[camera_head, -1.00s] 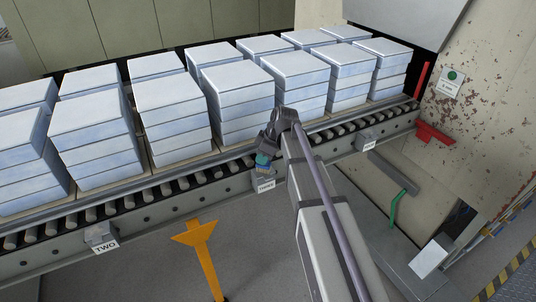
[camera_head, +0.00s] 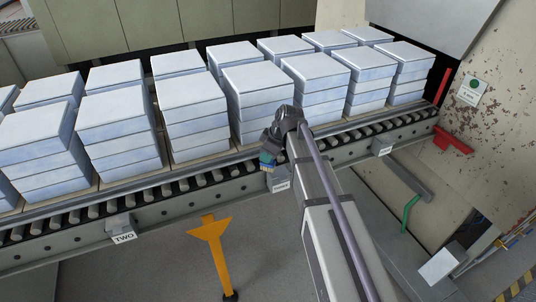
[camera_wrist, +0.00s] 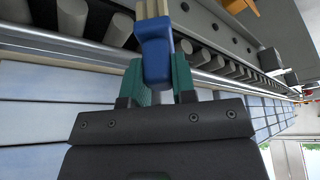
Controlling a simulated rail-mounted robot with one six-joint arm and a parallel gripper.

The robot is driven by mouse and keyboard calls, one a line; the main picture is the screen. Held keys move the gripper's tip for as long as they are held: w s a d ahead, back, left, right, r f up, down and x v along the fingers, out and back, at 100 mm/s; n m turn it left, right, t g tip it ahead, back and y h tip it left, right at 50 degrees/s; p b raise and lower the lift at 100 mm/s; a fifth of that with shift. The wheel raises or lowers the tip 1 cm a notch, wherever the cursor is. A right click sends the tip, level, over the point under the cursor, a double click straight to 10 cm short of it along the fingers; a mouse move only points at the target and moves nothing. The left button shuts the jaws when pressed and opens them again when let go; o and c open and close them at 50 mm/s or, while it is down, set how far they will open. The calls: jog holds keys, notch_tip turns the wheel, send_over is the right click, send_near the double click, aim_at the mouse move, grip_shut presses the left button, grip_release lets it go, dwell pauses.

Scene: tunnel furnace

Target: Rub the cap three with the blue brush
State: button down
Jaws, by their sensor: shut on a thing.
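My gripper (camera_head: 267,157), with teal fingers, is small in the head view, at the near side rail of the roller conveyor. It is shut on the blue brush (camera_wrist: 156,55), which fills the top middle of the wrist view, pale bristles pointing to the top edge. In the head view the brush (camera_head: 267,168) is a small blue patch under the fingers. The cap three (camera_head: 281,185) is a grey box with a label reading THREE on the rail's side. The brush is just above and left of it; I cannot tell whether they touch.
Stacks of pale blue blocks (camera_head: 195,100) stand on the roller conveyor (camera_head: 160,193) behind my gripper. The cap labelled TWO (camera_head: 122,232) is farther left on the rail. An orange stand (camera_head: 212,250) is below. A red bracket (camera_head: 453,140) sticks out at right.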

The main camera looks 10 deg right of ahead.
jog(key=shift+r+p, duration=1.05)
jog(key=shift+r, duration=0.6)
notch_tip(320, 180, up, 3)
jog(key=p, duration=0.3)
jog(key=shift+r, duration=0.15)
jog(key=shift+f, duration=0.3)
